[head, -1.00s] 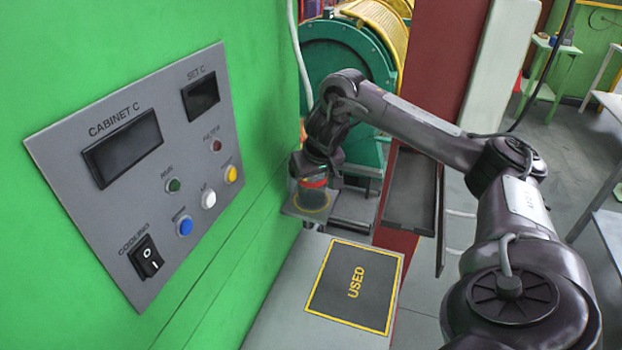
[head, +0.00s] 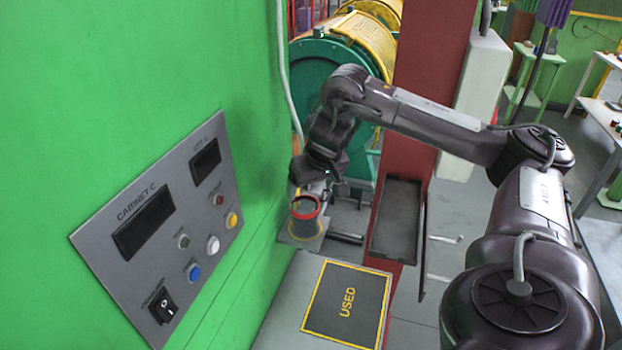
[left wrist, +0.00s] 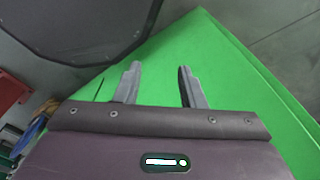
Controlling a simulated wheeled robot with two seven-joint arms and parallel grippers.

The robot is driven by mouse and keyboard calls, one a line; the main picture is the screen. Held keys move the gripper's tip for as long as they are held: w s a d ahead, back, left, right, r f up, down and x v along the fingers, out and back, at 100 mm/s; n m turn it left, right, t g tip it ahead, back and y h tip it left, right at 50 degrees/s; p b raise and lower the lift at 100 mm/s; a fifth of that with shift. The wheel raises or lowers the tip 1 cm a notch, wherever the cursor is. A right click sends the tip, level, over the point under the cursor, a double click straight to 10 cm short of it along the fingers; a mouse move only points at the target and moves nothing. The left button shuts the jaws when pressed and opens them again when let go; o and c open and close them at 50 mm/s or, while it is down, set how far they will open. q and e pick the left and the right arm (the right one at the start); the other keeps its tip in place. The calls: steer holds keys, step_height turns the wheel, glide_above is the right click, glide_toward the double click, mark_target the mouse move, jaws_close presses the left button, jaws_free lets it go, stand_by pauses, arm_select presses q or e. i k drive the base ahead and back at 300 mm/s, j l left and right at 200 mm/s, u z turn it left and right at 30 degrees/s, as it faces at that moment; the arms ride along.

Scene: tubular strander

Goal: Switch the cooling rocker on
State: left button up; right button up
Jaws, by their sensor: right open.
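The cooling rocker (head: 163,306) is a black switch marked O and I at the lower left of the grey Cabinet C panel (head: 100,243), in the head view. Its label above it is small and hard to read now. My right gripper (head: 308,190) hangs right of the panel, well apart from the rocker. It is open, just above a cup-like thing with a red rim (head: 305,207) on a small plate. My left gripper (left wrist: 158,85) shows in the left wrist view with its two fingers apart and nothing between them, over a green surface.
The panel also carries a blue button (head: 193,272), a white button (head: 213,245) and a yellow button (head: 232,220). A dark tray (head: 397,220) and a red column (head: 432,80) stand beyond.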

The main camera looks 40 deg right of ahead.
mark_target(165, 307)
steer(key=k+j, duration=0.35)
steer(key=j, duration=0.15)
steer(key=k+j, duration=0.75)
steer(key=j, duration=0.25)
